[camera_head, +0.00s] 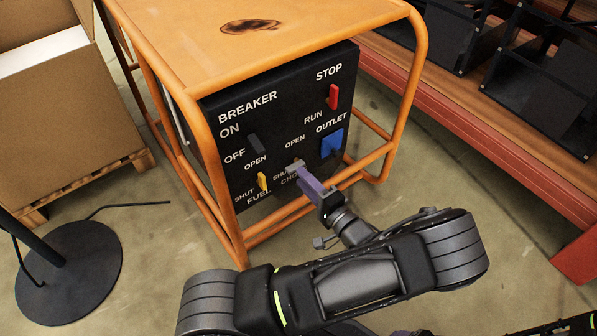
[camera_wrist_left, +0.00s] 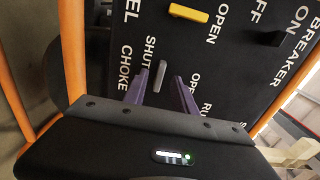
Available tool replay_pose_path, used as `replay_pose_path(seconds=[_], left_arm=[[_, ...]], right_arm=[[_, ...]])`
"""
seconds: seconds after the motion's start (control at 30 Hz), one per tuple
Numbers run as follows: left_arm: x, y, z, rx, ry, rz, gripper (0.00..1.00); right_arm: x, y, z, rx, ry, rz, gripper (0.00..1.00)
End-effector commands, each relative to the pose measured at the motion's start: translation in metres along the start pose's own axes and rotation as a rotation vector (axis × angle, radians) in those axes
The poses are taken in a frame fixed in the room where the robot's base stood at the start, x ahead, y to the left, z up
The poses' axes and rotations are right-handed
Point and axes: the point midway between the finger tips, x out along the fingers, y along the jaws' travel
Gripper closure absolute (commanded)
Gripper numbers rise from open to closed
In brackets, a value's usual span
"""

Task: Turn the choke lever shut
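The choke lever is a small grey lever on the black control panel (camera_head: 292,99). In the left wrist view the choke lever (camera_wrist_left: 160,76) stands between the two purple fingers of my left gripper (camera_wrist_left: 162,92), nearer the SHUT label than the OPEN label. Gaps show on both sides, so the fingers are open around the lever and not clamped on it. In the head view my left gripper (camera_head: 305,180) is at the panel's lower middle and covers part of the CHOKE lettering. My right gripper is not in view.
The yellow fuel lever (camera_head: 262,181) is left of the choke. The dark breaker switch (camera_head: 257,144), red run lever (camera_head: 333,96) and blue outlet (camera_head: 331,142) are close by. An orange tube frame (camera_head: 209,140) surrounds the panel. A black round base (camera_head: 70,280) stands on the floor at left.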

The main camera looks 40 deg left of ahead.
Motion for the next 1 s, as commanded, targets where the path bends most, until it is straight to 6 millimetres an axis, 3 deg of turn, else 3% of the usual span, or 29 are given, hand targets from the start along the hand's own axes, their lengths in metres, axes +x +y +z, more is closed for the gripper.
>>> replay_pose_path(seconds=[0.1, 0.3, 0.87, 1.0], left_arm=[[-0.021, -0.002, -0.001, 0.001, 0.003, 0.001, 0.67], [-0.041, -0.001, 0.000, 0.001, 0.000, 0.000, 0.67], [-0.042, -0.001, 0.000, 0.001, 0.000, 0.000, 0.67], [-0.042, -0.013, 0.000, 0.001, 0.000, 0.000, 0.67]], right_arm=[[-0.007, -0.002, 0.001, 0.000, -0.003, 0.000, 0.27], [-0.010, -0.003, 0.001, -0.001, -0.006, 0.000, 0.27], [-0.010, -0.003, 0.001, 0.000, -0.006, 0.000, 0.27], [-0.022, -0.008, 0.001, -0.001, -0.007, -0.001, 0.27]])
